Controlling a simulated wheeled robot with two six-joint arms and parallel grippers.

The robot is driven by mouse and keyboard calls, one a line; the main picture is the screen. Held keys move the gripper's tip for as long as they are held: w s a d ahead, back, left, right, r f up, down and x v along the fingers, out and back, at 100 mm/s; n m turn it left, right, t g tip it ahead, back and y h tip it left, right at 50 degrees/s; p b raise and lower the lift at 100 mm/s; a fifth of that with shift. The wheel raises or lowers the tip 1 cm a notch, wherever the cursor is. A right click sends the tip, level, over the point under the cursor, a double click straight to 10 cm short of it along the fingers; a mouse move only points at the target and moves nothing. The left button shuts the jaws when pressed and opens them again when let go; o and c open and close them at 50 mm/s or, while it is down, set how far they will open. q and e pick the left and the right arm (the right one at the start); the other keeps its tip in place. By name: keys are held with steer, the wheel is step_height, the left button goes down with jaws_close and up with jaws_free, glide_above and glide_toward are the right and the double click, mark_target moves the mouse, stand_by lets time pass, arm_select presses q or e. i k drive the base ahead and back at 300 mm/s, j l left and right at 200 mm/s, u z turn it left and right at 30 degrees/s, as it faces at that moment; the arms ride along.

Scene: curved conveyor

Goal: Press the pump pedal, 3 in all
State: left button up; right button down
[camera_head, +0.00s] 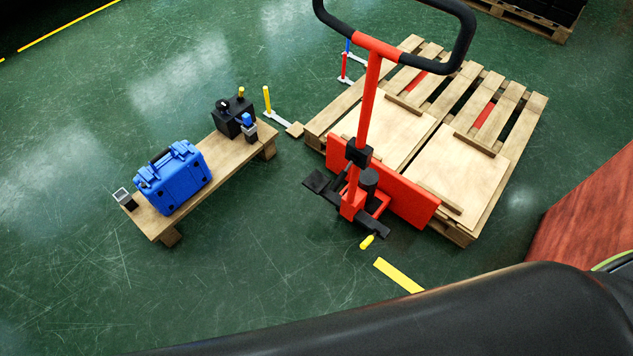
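A red pallet jack (366,130) with a black loop handle (459,40) stands upright at the front of a wooden pallet (527,104). Its black pump unit (369,182) sits low on the red base. A black flat pedal-like piece (317,181) sticks out on the left of the base, and a small yellow piece (367,241) sits low at the front. I cannot tell for sure which of them is the pump pedal. Neither of my grippers shows in the view.
A low wooden bench (218,160) at left carries a blue case (173,178) and a black box (233,115). Yellow floor tape (398,275) lies in front of the jack. A red-brown block (595,215) is at right. Green floor between bench and jack is clear.

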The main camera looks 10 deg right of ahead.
mark_target(316, 181)
steer(key=i+j+z, duration=0.1)
steer(key=i+j, duration=0.15)
steer(key=i+j+z, duration=0.15)
steer(key=j, duration=0.2)
steer(key=i+j+z, duration=0.1)
steer(key=i+j, duration=0.15)
steer(key=i+j+z, duration=0.1)
steer(key=j, duration=0.3)
steer(key=i+j+z, duration=0.1)
steer(key=i+j, duration=0.15)
steer(key=j, duration=0.15)
steer(key=i+j+z, duration=0.15)
steer(key=j, duration=0.2)
